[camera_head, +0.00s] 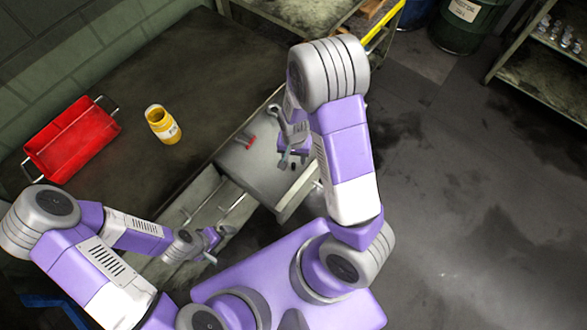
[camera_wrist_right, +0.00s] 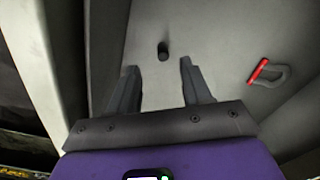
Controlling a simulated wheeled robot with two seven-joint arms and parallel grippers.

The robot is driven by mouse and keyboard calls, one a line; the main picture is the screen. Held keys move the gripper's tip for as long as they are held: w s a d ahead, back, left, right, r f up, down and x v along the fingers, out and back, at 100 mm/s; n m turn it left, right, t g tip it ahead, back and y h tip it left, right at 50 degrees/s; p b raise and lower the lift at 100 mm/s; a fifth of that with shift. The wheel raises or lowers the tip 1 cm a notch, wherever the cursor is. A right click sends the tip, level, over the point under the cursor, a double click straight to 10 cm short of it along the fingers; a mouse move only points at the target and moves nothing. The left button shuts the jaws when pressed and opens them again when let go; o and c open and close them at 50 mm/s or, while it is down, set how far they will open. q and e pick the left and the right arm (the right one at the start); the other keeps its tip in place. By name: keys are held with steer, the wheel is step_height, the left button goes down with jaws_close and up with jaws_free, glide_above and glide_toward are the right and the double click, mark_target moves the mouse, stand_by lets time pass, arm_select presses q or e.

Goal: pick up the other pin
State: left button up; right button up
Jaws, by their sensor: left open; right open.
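A small dark pin (camera_wrist_right: 163,50) lies in the open drawer (camera_head: 258,178). In the right wrist view it is just beyond my right fingertips, roughly centred on the gap between them. It shows as a small dark spot in the head view (camera_head: 292,167). My right gripper (camera_wrist_right: 158,70) is open and empty above the drawer; it also shows in the head view (camera_head: 292,161). My left gripper (camera_head: 222,243) is open beside the bench front at the lower left, away from the pin. No second pin can be made out.
A red-handled metal object (camera_wrist_right: 260,70) lies in the drawer to the right of the pin. The drawer walls surround my right gripper's area.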

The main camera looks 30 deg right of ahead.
mark_target(294, 165)
steer(key=f+b, duration=0.1)
steer(key=f, duration=0.1)
steer(key=f+b, duration=0.1)
steer(key=f, duration=0.4)
steer(key=shift+w+d+b, duration=0.1)
steer(key=shift+w+b, duration=0.3)
steer(key=shift+c, duration=0.3)
jaws_close()
